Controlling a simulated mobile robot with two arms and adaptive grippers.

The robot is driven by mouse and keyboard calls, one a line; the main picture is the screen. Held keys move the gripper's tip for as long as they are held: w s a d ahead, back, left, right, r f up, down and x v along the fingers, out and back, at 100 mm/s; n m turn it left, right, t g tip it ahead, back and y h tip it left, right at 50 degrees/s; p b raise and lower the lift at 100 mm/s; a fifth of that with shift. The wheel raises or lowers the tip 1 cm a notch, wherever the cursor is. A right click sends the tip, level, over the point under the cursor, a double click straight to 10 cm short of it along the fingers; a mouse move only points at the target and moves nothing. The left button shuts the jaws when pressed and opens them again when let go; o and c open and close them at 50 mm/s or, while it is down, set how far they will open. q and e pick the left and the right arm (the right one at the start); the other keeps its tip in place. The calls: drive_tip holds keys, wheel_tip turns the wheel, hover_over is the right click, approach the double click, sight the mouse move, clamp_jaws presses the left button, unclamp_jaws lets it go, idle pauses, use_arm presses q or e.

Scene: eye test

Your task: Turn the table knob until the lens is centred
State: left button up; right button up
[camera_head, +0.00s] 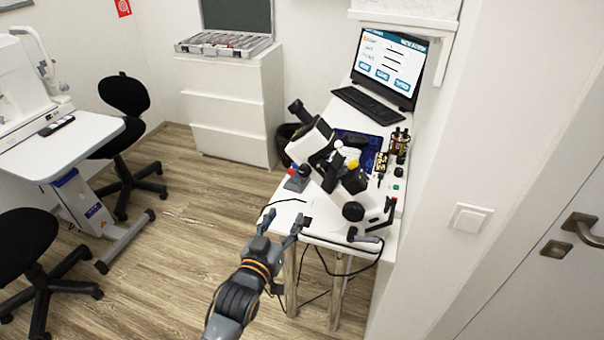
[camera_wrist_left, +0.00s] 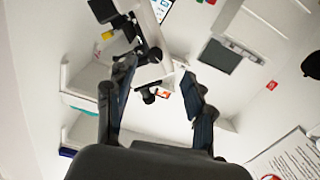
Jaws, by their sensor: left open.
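A black and white optical instrument (camera_head: 322,160) stands on a white table (camera_head: 322,222). A round black knob (camera_head: 353,211) sits low on its near side, with a black lever (camera_head: 372,230) beside it. I cannot tell for sure which part is the table knob, and no lens is clear to see. My left gripper (camera_head: 286,217) is open and empty at the table's near left edge, left of the black knob and apart from it. In the left wrist view, the open fingers (camera_wrist_left: 160,74) have black parts of the instrument (camera_wrist_left: 150,55) beyond them. My right gripper is not in view.
A laptop (camera_head: 388,68) and several small bottles (camera_head: 400,142) stand behind the instrument. A cable (camera_head: 330,266) hangs at the table's near edge. A wall (camera_head: 490,130) closes the right side. Black chairs (camera_head: 125,95) stand left; the floor (camera_head: 180,240) between is clear.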

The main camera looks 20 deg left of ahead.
sight(303, 172)
use_arm(q)
drive_tip(key=shift+t, duration=0.3)
drive_tip(key=w+r, duration=0.1)
drive_tip(key=w, duration=0.3)
drive_tip(key=w+p, duration=0.1)
drive_tip(key=w, duration=0.4)
drive_tip(key=w+r+p, duration=0.1)
drive_tip(key=w, duration=0.3)
drive_tip(key=shift+w+d+r, duration=0.1)
drive_tip(key=shift+w+r, duration=0.2)
drive_tip(key=shift+w, duration=0.1)
